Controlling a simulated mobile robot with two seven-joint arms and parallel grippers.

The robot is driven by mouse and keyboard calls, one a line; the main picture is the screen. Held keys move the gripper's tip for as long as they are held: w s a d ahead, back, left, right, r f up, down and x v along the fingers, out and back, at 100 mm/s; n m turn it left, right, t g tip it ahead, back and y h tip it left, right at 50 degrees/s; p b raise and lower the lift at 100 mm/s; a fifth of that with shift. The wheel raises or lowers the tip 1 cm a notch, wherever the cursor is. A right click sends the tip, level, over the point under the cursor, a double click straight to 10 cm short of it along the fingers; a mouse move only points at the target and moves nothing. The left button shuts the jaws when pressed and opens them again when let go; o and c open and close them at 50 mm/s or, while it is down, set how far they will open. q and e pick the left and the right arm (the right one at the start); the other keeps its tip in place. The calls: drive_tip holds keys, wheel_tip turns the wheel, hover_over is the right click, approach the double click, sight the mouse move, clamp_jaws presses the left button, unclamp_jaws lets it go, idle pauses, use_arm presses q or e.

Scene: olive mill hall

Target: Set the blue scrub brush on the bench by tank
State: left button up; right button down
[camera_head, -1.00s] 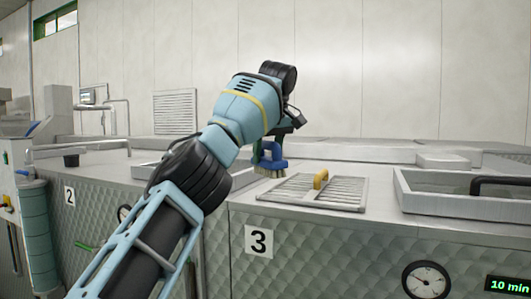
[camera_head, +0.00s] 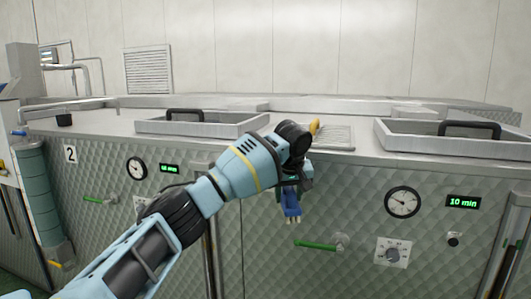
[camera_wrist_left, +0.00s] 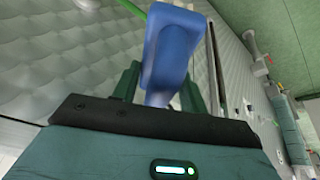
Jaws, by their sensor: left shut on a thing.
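The blue scrub brush (camera_head: 291,206) is held by my left gripper (camera_head: 290,184), in front of the quilted metal front of the tanks. In the left wrist view the brush's blue body (camera_wrist_left: 172,50) stands up between the green fingers of my left gripper (camera_wrist_left: 158,88), which are shut on it. In the head view pale bristles show at its lower end. My right gripper is not in view. No separate bench can be made out; the metal tank top (camera_head: 360,137) runs behind my arm.
A grate (camera_head: 335,138) with a yellow handle (camera_head: 314,127) lies on the tank top. Framed hatches with black handles stand left (camera_head: 225,126) and right (camera_head: 400,135). A green lever (camera_head: 316,245) and dials (camera_head: 403,202) stick out from the front. A teal cylinder (camera_head: 40,200) stands at far left.

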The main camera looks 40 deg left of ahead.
use_arm(q)
drive_tip(key=s+d+f+m+h, duration=0.1)
drive_tip(key=s+d+f+m, duration=0.2)
drive_tip(key=f, duration=0.5)
drive_tip(key=s+d+f+m, duration=0.1)
drive_tip(key=s+d+f, duration=0.1)
drive_tip(key=d+f, duration=0.4)
drive_tip(key=s+d+f+m+h, duration=0.1)
drive_tip(key=s+d+f+m, duration=0.15)
drive_tip(key=f, duration=0.65)
drive_tip(key=s+d+f+m+h, duration=0.1)
drive_tip(key=s+d+f, duration=0.3)
drive_tip(key=s, duration=0.5)
drive_tip(key=s+d+f+m+h, duration=0.1)
drive_tip(key=s+d+f, duration=0.3)
drive_tip(key=s, duration=0.6)
drive_tip(key=d+m, duration=0.1)
drive_tip(key=d, duration=0.1)
drive_tip(key=shift+d+f+t, duration=0.15)
drive_tip(key=shift+d+t, duration=0.25)
drive_tip(key=shift+d, duration=0.1)
